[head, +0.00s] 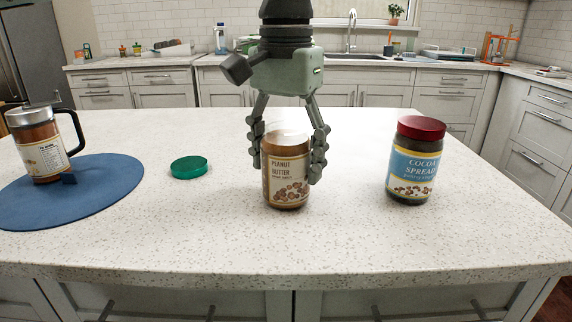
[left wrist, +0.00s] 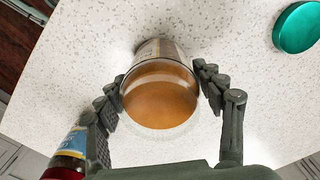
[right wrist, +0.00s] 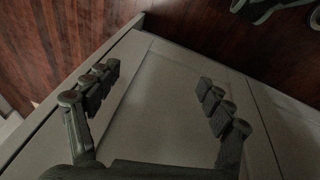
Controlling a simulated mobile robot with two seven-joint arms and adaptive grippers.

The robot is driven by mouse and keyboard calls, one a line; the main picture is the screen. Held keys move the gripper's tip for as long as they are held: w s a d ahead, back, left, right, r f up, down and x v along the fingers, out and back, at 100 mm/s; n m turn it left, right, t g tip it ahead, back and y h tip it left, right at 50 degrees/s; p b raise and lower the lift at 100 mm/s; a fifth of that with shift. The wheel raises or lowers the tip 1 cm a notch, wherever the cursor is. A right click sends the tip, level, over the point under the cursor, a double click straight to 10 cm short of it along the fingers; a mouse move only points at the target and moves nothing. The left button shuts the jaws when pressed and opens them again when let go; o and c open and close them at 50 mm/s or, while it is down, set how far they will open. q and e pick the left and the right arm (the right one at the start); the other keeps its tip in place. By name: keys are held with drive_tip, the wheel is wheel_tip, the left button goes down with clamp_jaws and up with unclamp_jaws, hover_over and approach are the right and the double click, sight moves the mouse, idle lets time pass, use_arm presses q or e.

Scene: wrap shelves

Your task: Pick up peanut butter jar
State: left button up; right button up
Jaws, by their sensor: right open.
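The peanut butter jar (head: 286,180) stands upright and lidless on the white speckled counter, its label facing me. My left gripper (head: 290,165) comes down from above with one finger on each side of the jar. In the left wrist view I look into the jar's open top (left wrist: 160,97) at brown contents between the fingers (left wrist: 160,95). The fingers are at or very close to the glass; I cannot tell whether they press on it. My right gripper (right wrist: 158,85) is open and empty in the right wrist view, over a cabinet front and wooden floor.
A green lid (head: 189,167) lies flat left of the jar. A cocoa spread jar with a red lid (head: 415,160) stands to the right. A glass mug with a metal top (head: 38,150) stands on a blue round mat (head: 105,190) at left. The counter between them is clear.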

use_arm(q)
drive_tip(key=c, duration=1.2)
drive_tip(key=shift+c, duration=0.2)
drive_tip(key=shift+r, duration=0.15)
